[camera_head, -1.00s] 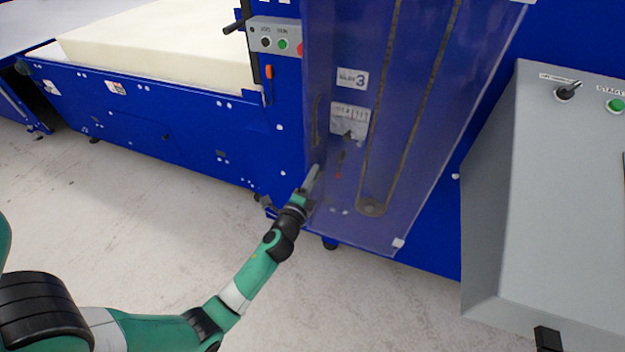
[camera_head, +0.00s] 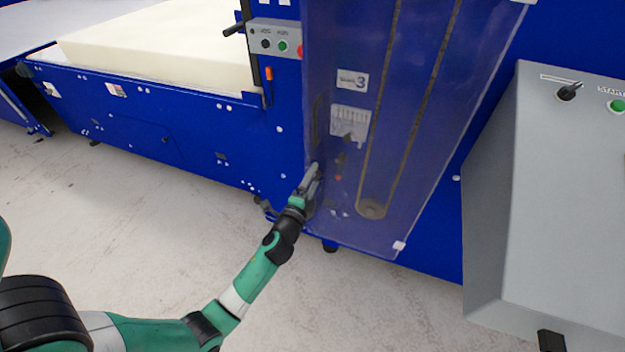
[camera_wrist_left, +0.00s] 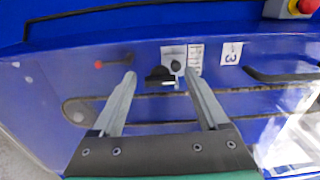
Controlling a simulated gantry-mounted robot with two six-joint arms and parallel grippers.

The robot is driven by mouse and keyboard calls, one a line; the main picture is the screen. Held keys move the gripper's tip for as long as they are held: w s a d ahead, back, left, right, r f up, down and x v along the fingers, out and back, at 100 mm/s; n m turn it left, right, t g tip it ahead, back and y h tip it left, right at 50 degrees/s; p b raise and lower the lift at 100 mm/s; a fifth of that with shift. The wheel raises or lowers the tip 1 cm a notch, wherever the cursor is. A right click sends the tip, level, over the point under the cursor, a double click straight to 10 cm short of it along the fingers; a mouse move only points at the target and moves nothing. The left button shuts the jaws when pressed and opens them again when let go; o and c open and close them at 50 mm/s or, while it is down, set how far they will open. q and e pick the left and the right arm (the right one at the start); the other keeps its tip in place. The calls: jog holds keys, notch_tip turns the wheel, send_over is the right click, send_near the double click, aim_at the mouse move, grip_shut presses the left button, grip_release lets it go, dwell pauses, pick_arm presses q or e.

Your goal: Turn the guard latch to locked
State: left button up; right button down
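The transparent guard (camera_head: 410,150) covers the belt side of the blue machine. What looks like the guard latch, a black handle with a round pivot on a light plate, shows in the left wrist view (camera_wrist_left: 160,77) and, small and dark, in the head view (camera_head: 348,137). A dark bar with a red end (camera_wrist_left: 98,64) lies left of it in the wrist view. My left gripper (camera_head: 316,172) is open and empty, at the guard's lower left edge. In the wrist view its fingers (camera_wrist_left: 159,73) are spread on either side of the handle's direction; contact is not visible. My right gripper is out of view.
A grey control console (camera_head: 530,190) stands at the right with a black selector and green button. A cream foam block (camera_head: 150,50) lies on the machine bed. A small button panel (camera_head: 275,40) sits left of the guard. The floor in front is clear.

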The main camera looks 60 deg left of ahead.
pick_arm(q)
jog(key=v, duration=1.1)
jog(key=shift+s+d, duration=0.15)
jog(key=shift+s, duration=0.1)
